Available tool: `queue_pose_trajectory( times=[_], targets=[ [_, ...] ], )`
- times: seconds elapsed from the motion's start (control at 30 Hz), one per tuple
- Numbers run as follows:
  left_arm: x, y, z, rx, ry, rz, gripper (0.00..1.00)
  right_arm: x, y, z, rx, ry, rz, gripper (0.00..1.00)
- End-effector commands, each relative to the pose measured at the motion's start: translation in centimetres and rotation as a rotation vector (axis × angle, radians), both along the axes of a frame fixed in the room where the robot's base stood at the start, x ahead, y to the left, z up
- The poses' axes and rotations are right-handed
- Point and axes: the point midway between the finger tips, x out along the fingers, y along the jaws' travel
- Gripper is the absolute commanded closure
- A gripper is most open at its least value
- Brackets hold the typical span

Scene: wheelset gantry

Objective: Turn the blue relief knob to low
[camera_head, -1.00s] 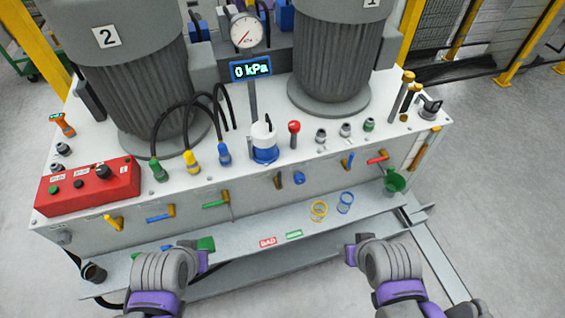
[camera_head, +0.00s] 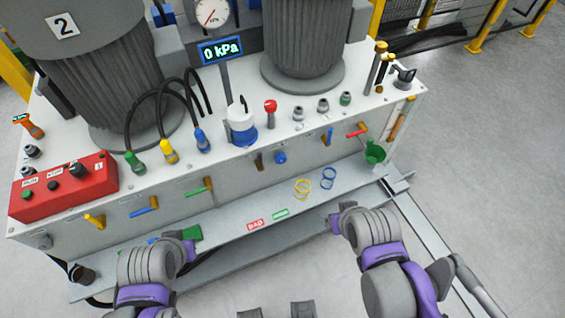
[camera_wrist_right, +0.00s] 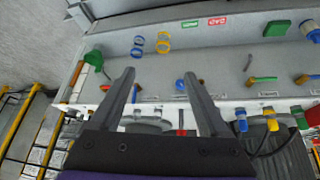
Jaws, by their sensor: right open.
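The blue relief knob (camera_head: 281,158) sits on the front panel of the white bench, right of a dark-and-gold lever. In the right wrist view the picture is turned over, and a blue knob (camera_wrist_right: 180,84) shows between the fingers, close to the right-hand one. My right gripper (camera_wrist_right: 158,72) is open and empty, its fingers pointing toward the panel; I see no contact with the knob. The knob's markings are too small to read. My left gripper is not in view in the head view; only my left arm shows.
Colored levers flank the knob, including a green lever (camera_head: 200,190) and a red lever (camera_head: 357,132). The display (camera_head: 221,50) reads 0 kPa. Floor at right is clear.

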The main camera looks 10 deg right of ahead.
Motion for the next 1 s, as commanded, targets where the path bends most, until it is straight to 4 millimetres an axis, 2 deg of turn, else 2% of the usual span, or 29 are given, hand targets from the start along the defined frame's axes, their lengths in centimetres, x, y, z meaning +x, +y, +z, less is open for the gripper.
queue_pose_trajectory(
  times=[0.03, 0.07, 0.27, 0.4, 0.5, 0.6, 0.73, 0.87, 1.0],
  targets=[
    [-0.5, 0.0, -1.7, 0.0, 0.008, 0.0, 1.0, 1.0, -0.4, -1.5, -0.013, -0.033, -0.017, 0.18],
    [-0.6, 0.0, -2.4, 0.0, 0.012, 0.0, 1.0, 1.9, -0.8, -2.1, -0.024, -0.063, -0.029, 0.18],
    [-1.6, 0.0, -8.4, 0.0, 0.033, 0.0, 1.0, 10.2, -2.7, -6.6, -0.083, -0.377, -0.091, 0.18],
    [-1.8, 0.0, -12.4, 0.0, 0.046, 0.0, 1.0, 15.2, -2.3, -9.4, -0.078, -0.611, -0.065, 0.18],
    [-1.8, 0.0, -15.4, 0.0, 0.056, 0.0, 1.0, 17.8, -1.0, -12.0, -0.047, -0.76, -0.012, 0.18],
    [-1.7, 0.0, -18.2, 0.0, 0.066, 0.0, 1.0, 19.4, 0.9, -14.8, 0.002, -0.884, 0.065, 0.18],
    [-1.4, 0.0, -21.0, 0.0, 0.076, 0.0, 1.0, 20.1, 3.5, -18.0, 0.072, -0.987, 0.167, 0.18],
    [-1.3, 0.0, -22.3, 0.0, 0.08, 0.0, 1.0, 20.0, 5.3, -19.8, 0.123, -1.036, 0.238, 0.18],
    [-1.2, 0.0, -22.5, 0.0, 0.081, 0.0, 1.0, 20.2, 6.1, -20.1, 0.143, -1.053, 0.266, 0.18]
  ],
)
